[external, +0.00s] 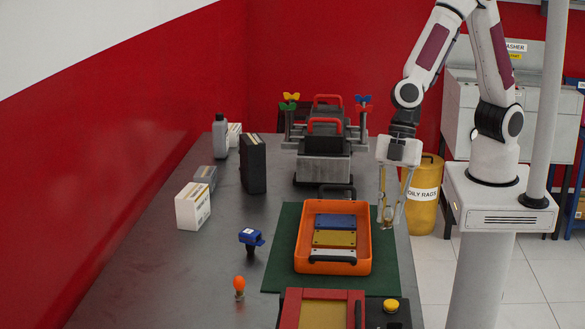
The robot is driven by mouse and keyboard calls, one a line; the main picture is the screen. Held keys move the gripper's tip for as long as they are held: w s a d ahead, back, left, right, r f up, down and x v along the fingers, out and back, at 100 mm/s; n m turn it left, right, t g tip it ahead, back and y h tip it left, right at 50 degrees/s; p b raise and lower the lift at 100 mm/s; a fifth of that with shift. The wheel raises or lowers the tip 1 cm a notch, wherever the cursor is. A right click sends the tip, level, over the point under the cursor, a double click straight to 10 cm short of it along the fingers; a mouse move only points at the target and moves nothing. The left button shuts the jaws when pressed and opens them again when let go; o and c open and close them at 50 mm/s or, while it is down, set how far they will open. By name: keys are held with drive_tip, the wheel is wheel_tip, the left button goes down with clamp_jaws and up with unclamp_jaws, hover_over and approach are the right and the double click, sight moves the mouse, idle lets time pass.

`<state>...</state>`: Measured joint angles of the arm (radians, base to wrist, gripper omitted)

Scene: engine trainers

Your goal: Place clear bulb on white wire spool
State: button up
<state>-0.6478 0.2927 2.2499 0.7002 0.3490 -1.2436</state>
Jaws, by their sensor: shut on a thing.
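My gripper (388,217) is at the right of the table, above the green mat's right edge and beside the orange tray. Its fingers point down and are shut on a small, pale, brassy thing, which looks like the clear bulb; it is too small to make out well. I cannot pick out a white wire spool in this view. An orange bulb (239,283) stands upright on the table at the front left, apart from my gripper.
The orange tray (301,238) holds blue, yellow and white plates on the green mat (272,277). A red-framed panel and a yellow button (391,305) are in front. A blue-topped item (251,238), boxes and a grey bottle (220,138) stand left. The left front table is clear.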

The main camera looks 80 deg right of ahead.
drive_tip(key=shift+r, duration=0.9)
idle(0.4)
drive_tip(key=w+d+r+m+t+h, duration=0.1)
drive_tip(key=w+d+r+m, duration=0.25)
drive_tip(key=w+d, duration=0.55)
drive_tip(key=w+d+r+m+t+h, duration=0.1)
drive_tip(key=w+d+r+m, duration=0.3)
drive_tip(key=d, duration=0.9)
drive_tip(key=w+d+r+m+t+h, duration=0.15)
drive_tip(key=w+d+m, duration=0.25)
drive_tip(key=w+d, duration=0.55)
drive_tip(key=w+d+f+m+h, duration=0.2)
drive_tip(key=w+d+m, duration=0.4)
drive_tip(key=w+d, duration=1.1)
drive_tip(key=shift+w+d+f+g, duration=0.35)
drive_tip(key=shift+d+f, duration=0.2)
drive_tip(key=shift+d, duration=0.6)
